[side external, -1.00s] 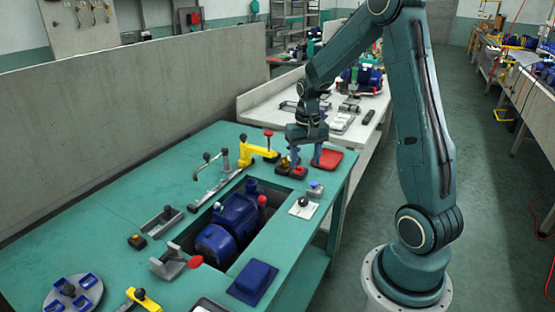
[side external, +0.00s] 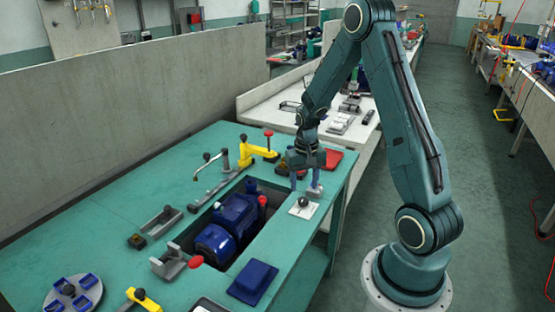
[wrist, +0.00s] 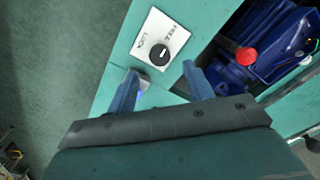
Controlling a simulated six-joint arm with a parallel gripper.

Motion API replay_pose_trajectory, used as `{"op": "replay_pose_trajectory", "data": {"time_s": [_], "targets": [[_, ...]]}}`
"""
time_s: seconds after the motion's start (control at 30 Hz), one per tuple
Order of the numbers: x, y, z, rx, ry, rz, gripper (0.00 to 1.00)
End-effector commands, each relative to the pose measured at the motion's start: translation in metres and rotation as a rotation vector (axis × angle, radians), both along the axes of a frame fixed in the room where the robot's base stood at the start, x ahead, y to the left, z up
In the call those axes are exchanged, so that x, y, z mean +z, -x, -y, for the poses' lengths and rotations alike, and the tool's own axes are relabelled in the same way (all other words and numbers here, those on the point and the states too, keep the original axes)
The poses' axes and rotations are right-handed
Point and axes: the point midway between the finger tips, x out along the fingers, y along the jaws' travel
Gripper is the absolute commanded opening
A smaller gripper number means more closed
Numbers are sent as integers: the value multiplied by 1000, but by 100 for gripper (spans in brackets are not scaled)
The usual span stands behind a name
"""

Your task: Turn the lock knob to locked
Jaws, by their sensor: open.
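The lock knob (side external: 303,202) is a small black round knob on a white plate near the right edge of the green bench. In the wrist view the knob (wrist: 159,54) has a white pointer line, and the plate carries the words LOCK and FREE. The line appears to lean toward FREE. My gripper (side external: 306,187) is open and empty, pointing down just behind the knob in the side view. In the wrist view its fingertips (wrist: 160,70) are spread, with the knob ahead of them and no contact visible.
A small grey block with a blue top (side external: 315,189) stands by my fingers. A blue pump (side external: 225,228) sits in the bench recess left of the knob. A yellow clamp (side external: 257,153) and a red tray (side external: 335,158) are behind. A blue block (side external: 253,278) lies in front.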

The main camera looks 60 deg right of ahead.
Motion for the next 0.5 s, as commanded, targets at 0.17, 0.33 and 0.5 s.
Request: {"op": "replay_pose_trajectory", "data": {"time_s": [0.17,0.33,0.5], "targets": [[-24,1,-1,0,-2,-4,52],[-42,0,0,0,-2,-2,52],[-53,0,0,-1,-1,-1,52]]}}
